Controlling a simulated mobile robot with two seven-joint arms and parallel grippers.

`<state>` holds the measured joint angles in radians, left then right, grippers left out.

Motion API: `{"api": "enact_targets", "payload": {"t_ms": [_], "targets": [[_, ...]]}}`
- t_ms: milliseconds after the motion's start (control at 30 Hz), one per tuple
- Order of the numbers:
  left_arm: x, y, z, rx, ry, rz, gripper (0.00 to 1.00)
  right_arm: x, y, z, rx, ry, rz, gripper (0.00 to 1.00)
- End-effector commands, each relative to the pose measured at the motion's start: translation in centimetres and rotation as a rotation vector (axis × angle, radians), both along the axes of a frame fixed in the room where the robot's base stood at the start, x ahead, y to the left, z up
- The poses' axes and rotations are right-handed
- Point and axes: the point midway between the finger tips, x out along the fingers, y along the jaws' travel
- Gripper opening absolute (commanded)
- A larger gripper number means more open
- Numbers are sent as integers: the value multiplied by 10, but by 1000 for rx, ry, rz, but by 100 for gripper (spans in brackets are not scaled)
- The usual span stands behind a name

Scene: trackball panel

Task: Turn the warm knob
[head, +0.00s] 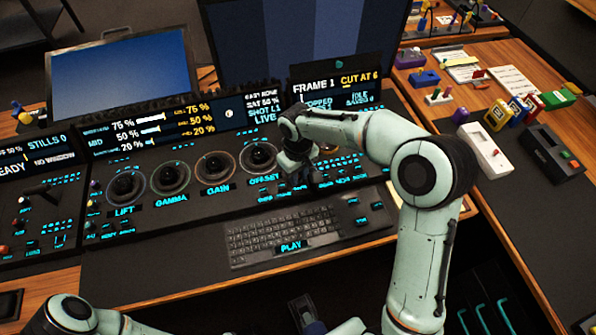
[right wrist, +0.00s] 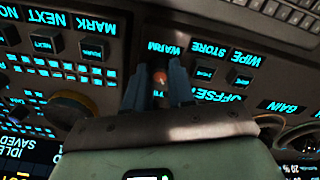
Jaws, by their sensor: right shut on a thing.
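The warm knob (right wrist: 160,77) is a small reddish-orange cap beside the upside-down WARM label in the right wrist view. My right gripper (right wrist: 160,88) has its two fingers on either side of the knob and is shut on it. In the head view my right gripper (head: 308,178) points down at the panel, right of the OFFSET ring, and its hand and wrist hide the knob. My left arm shows at the bottom left. Dark and pale parts at the bottom edge may belong to the left hand, but its jaws cannot be made out.
The dark panel (head: 140,262) carries several trackball rings, including the OFFSET ring (head: 258,157), left of the right gripper. Lit buttons lie close around the fingers. A keyboard (head: 285,235) sits in front. Monitors stand behind; small devices (head: 485,150) lie on the wooden desk at right.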

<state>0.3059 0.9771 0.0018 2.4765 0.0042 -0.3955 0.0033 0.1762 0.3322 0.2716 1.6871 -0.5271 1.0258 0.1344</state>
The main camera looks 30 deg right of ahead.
Motion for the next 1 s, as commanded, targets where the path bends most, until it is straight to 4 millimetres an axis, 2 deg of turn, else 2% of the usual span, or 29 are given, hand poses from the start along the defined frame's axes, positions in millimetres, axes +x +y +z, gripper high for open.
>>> {"api": "enact_targets", "payload": {"t_ms": [567,600,633,1000], "targets": [[-1,0,2,0,2,0,0,1,0,2,-1,-5,41,0],[-1,0,2,0,2,0,0,1,0,2,-1,-5,41,27],[-1,0,2,0,2,0,0,1,0,2,-1,-5,41,34],[-1,0,2,0,3,-1,0,1,0,5,0,-4,40,34]]}}
